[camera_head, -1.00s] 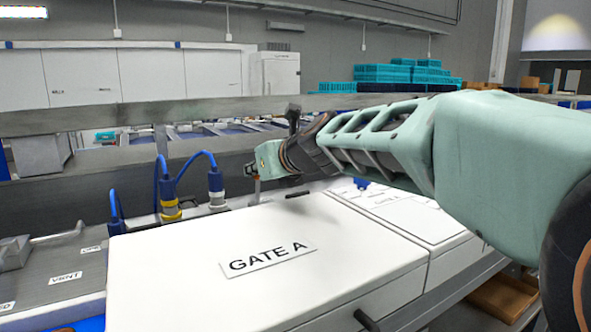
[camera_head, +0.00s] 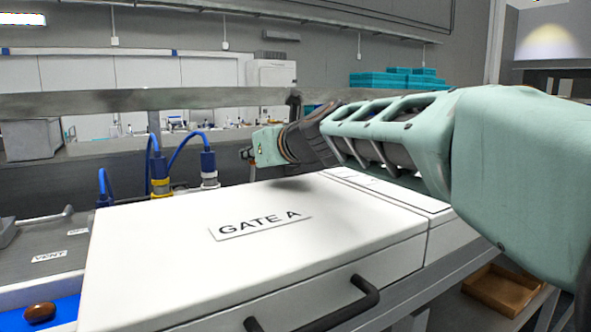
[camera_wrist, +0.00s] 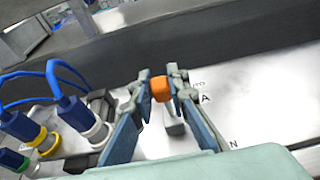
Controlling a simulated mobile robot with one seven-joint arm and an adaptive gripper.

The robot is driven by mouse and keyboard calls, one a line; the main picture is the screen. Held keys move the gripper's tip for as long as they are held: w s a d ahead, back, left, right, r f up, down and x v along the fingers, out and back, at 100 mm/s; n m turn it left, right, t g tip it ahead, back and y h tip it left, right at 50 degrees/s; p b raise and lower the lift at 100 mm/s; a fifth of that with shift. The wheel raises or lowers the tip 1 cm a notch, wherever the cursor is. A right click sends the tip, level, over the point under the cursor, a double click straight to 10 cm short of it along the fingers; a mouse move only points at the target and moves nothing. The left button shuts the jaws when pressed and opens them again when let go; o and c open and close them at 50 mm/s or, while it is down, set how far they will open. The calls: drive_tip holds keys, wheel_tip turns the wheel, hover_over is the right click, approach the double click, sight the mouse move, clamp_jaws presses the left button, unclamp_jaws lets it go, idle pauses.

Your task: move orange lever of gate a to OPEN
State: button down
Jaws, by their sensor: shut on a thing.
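The orange lever knob (camera_wrist: 161,89) sits between my gripper's two fingertips (camera_wrist: 161,88) in the wrist view, and the fingers are shut on it. Dark letters, partly hidden by a finger, are printed on the pale surface to the right of the lever. In the head view the white housing labelled GATE A (camera_head: 150,240) fills the foreground. My gripper reaches behind its far edge, and the fingertips and lever cannot be made out clearly there.
Blue cables with connectors (camera_head: 208,168) stand left of my gripper; they also show in the wrist view (camera_wrist: 75,115). A grey rail (camera_head: 100,100) runs behind. A black handle (camera_head: 330,308) is on the housing's front. A brown date (camera_head: 39,312) lies on blue at lower left.

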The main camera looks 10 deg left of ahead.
drive_tip(key=shift+s+d+r, duration=0.1)
drive_tip(key=shift+s, duration=0.1)
drive_tip(key=c, duration=1.8)
unclamp_jaws()
drive_tip(key=shift+c, duration=0.2)
drive_tip(key=shift+r, duration=0.1)
drive_tip(key=shift+w+r, duration=0.15)
drive_tip(key=shift+r, duration=4.55)
